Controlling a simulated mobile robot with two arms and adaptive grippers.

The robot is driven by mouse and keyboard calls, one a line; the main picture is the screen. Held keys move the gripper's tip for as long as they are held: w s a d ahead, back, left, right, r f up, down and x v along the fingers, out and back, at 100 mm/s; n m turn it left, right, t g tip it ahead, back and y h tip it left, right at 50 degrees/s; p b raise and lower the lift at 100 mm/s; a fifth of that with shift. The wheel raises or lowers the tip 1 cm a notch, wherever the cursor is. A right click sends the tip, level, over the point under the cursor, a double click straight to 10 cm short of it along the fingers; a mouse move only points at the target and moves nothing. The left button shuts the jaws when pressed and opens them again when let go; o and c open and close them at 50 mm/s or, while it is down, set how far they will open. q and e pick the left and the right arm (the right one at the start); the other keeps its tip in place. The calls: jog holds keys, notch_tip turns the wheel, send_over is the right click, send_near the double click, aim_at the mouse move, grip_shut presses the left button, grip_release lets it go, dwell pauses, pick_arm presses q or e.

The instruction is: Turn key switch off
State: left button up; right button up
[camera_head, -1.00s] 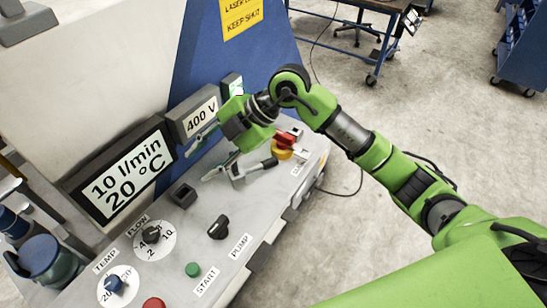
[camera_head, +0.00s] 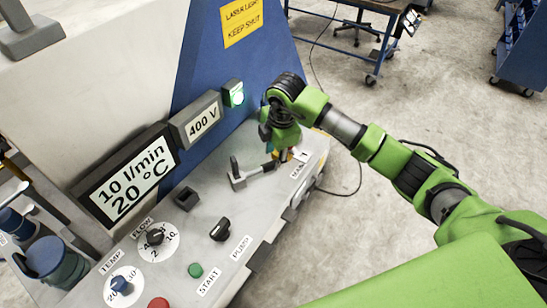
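My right gripper (camera_head: 278,138) points down at the far end of the grey control panel (camera_head: 215,262). It is over a red and yellow switch (camera_head: 283,156), and only a little yellow of the switch shows beneath it. The wrist blocks the fingertips, so I cannot tell whether they are open, shut or touching the switch. A label (camera_head: 299,170) beside the switch is partly covered. No key can be clearly made out; a black knob (camera_head: 220,230) stands by the PUMP label. My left gripper is out of view.
A grey lever (camera_head: 240,176) stands on the panel just left of my gripper. Displays read 400 V (camera_head: 203,119) and 10 l/min, 20 °C (camera_head: 130,178). A green lamp (camera_head: 234,93) is lit. Flow and temperature dials (camera_head: 155,239) and a green button (camera_head: 195,270) are nearer.

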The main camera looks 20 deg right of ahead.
aim_at(273, 162)
jog(key=shift+w+a+f+p, duration=0.1)
jog(key=shift+w+f+p, duration=0.1)
jog(key=shift+f, duration=0.8)
jog(key=shift+w+f+p, duration=0.15)
jog(key=shift+w+f, duration=0.05)
jog(key=shift+f, duration=0.8)
grip_shut()
